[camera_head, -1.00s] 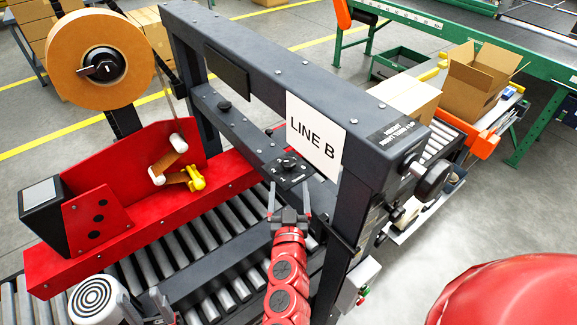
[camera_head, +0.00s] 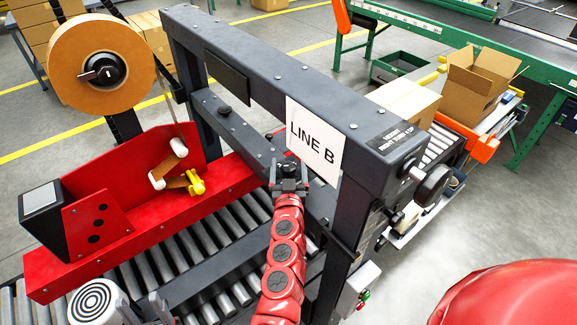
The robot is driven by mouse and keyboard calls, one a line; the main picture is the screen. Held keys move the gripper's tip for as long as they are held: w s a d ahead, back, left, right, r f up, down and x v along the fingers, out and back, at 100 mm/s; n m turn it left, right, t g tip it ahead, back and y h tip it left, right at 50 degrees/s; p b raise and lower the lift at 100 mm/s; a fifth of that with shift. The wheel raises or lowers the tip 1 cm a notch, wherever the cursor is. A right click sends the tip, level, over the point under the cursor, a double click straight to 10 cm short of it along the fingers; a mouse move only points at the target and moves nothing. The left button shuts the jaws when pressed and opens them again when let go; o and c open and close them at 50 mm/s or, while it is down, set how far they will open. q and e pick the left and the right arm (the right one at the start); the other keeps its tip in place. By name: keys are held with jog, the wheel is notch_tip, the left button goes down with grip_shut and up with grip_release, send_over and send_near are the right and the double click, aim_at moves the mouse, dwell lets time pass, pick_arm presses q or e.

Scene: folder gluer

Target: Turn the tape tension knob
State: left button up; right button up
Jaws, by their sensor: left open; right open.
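My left gripper (camera_head: 144,309) is open and empty at the bottom edge, over the rollers, partly cut off.
The dark frame beam (camera_head: 290,85) crosses above the crossbar, and the LINE B sign (camera_head: 315,137) hangs close to my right gripper. A crank (camera_head: 432,187) is on the right post. The red tape head (camera_head: 130,235) stands left, with rollers (camera_head: 205,245) beside it.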

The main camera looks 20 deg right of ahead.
grip_shut()
jog(key=shift+a+r+m+g+h+p, duration=0.15)
jog(key=shift+m+g+h+p, duration=0.25)
jog(key=shift+m+h+p, duration=0.45)
jog(key=m+g+h+p, duration=0.1)
jog(key=h+p, duration=0.1)
jog(key=shift+m+h, duration=0.25)
jog(key=shift+h, duration=0.1)
jog(key=shift+m+g+h+p, duration=0.5)
jog(key=shift+m+g+h, duration=0.2)
jog(key=shift+g+h, duration=0.2)
jog(key=shift+m+g+h, duration=0.5)
jog(key=shift+h, duration=0.1)
jog(key=shift+w+f+m+g+h+b, duration=0.1)
jog(key=shift+f+m+g+h+b, duration=0.1)
jog(key=shift+m+g+h+b, duration=0.6)
jog(key=m+g+h+b, duration=0.1)
jog(key=m+g+b, duration=0.1)
jog(key=b, duration=0.3)
jog(key=m+g+h+b, duration=0.1)
jog(key=m+g+b, duration=0.1)
jog(key=g+b, duration=0.2)
jog(key=shift+h+b, duration=0.4)
jog(key=shift+b, duration=0.7)
jog(key=shift+m+g+b, duration=0.3)
jog(key=shift+g+b, duration=0.2)
